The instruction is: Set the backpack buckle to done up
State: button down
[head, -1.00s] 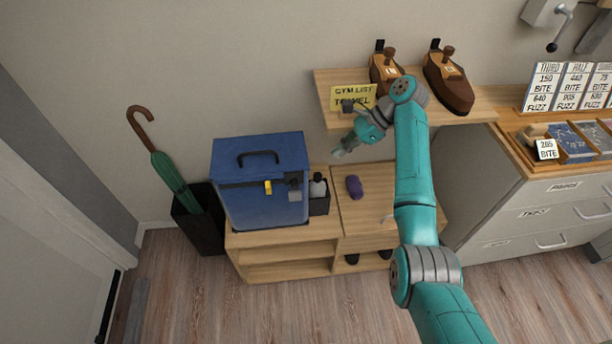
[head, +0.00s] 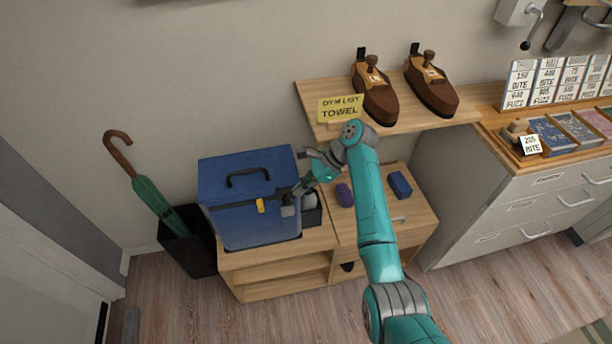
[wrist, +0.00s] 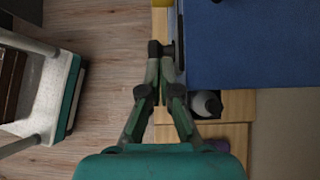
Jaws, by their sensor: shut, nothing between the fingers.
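The backpack (head: 250,228) is a blue, box-shaped pack with a black top handle, standing on the low wooden bench; its side fills the upper right of the wrist view (wrist: 250,45). A dark strap crosses its front. A yellow buckle part (head: 260,206) sits on the strap, and a grey buckle part (head: 288,211) is to its right, with a gap between them. My gripper (head: 296,193) is shut and empty at the pack's front right, close to the grey part. In the wrist view the fingertips (wrist: 161,48) lie beside the pack's edge; contact cannot be told.
A dark holder (head: 311,209) with a bottle stands right of the pack. A purple item (head: 344,195) and a blue box (head: 400,185) lie on the bench (head: 270,290). A green umbrella (head: 150,200) stands left.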

jog(key=shift+x, duration=0.9)
jog(key=shift+a+r, duration=0.1)
jog(key=shift+a, duration=0.1)
jog(key=shift+f, duration=2.3)
jog(key=shift+d, duration=0.1)
jog(key=v, duration=1.4)
jog(key=shift+d+f, duration=0.25)
jog(key=shift+w, duration=0.1)
